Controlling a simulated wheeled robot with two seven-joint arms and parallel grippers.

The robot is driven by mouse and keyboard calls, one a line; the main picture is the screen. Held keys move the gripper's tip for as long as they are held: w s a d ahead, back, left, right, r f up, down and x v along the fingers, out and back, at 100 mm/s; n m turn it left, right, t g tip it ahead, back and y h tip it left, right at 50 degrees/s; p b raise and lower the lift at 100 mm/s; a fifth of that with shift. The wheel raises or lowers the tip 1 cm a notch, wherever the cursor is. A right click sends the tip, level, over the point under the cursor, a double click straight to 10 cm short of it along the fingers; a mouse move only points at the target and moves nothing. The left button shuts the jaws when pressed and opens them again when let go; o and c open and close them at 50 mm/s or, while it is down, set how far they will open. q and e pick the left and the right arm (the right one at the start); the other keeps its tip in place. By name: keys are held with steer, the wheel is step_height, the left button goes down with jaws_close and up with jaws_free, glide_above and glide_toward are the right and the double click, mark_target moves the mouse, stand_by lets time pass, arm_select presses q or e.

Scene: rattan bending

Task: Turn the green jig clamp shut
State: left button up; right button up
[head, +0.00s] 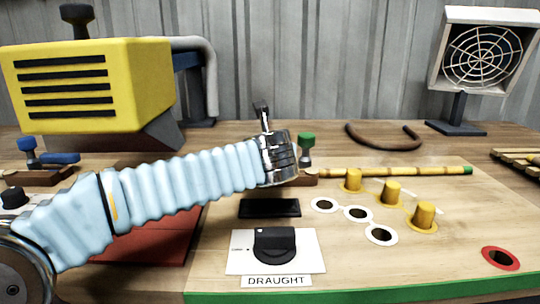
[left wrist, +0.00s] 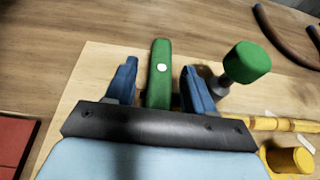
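The green jig clamp shows in the left wrist view as a long green lever (left wrist: 160,85) with a white dot, and a green knob (left wrist: 247,60) on a metal post to its right. In the head view the green knob (head: 306,140) stands just right of my left wrist, which hides the lever. My left gripper (left wrist: 159,68) is open, with one blue finger on each side of the lever and a narrow gap on both sides. In the head view the left gripper (head: 262,110) is mostly hidden behind its wrist. My right gripper is not in view.
A rattan pole (head: 400,171) with a green end lies right of the clamp, near yellow pegs (head: 424,215). A DRAUGHT dial (head: 275,245) is in front. A blue clamp (head: 60,158) and yellow machine (head: 90,85) stand left, a fan (head: 482,57) back right.

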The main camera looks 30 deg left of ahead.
arm_select(q)
steer(key=shift+s+d, duration=0.1)
steer(key=v, duration=1.3)
steer(key=shift+s+d+r, duration=0.1)
steer(key=shift+s+r, duration=0.1)
steer(key=shift+s, duration=0.05)
